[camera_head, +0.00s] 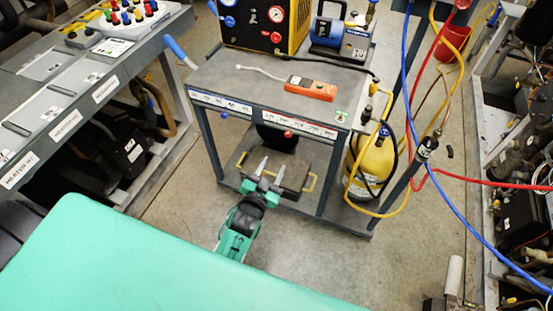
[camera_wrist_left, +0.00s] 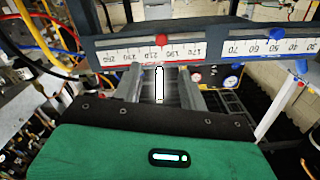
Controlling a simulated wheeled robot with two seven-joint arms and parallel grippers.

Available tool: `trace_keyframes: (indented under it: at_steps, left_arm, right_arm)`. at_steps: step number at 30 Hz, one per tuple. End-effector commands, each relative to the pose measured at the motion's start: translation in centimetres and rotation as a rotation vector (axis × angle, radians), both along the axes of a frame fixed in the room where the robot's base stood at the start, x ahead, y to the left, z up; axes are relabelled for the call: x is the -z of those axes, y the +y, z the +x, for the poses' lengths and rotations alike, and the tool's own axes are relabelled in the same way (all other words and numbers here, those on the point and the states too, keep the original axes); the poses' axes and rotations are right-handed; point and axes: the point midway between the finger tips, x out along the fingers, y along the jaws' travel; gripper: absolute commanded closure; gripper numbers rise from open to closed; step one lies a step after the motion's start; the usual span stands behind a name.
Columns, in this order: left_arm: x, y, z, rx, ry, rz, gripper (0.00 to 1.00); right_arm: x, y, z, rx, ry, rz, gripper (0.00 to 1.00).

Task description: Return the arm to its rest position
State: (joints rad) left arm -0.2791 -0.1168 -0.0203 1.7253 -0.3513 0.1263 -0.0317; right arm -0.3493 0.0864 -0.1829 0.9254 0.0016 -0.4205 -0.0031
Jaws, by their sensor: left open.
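My left gripper (camera_head: 272,168) is in front of the grey cart (camera_head: 225,73), below its top. Its two fingers are apart and point toward the cart's lower part. In the left wrist view the open fingers (camera_wrist_left: 161,85) point toward the cart's front edge with its scale strips (camera_wrist_left: 150,52). A small white upright shape shows between them; I cannot tell what it is. Nothing is seen gripped. My green body covers the lower left of the head view. My right gripper is not in view.
An orange device (camera_head: 310,89) lies on the cart top. A yellow cylinder (camera_head: 375,160) stands at the cart's right, with red, blue and yellow hoses nearby. A bench (camera_head: 65,95) stands at the left, and machinery (camera_head: 530,130) lines the right. Floor shows between.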

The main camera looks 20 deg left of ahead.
Motion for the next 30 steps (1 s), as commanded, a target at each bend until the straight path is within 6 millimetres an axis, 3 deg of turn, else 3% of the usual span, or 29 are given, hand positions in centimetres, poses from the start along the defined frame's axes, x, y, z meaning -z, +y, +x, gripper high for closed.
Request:
trace_keyframes:
  at_steps: [5,22,26,28,30]
  left_arm:
    - [0.0,0.0,-0.8,0.000,0.000,0.000,0.57]
    - [0.3,0.0,-0.9,0.002,0.009,-0.001,0.57]
    - [3.8,-0.5,-1.6,0.014,0.093,-0.014,0.57]
    - [7.6,-0.9,-2.6,0.027,0.186,-0.024,0.57]
    - [12.3,-1.4,-4.4,0.039,0.303,-0.038,0.57]
  right_arm:
    - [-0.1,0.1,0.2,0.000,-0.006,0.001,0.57]
    - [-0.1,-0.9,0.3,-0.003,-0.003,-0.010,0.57]
    - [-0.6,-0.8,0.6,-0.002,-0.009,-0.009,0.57]
    - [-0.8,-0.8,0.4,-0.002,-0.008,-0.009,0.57]
    - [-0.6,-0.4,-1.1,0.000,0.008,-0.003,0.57]
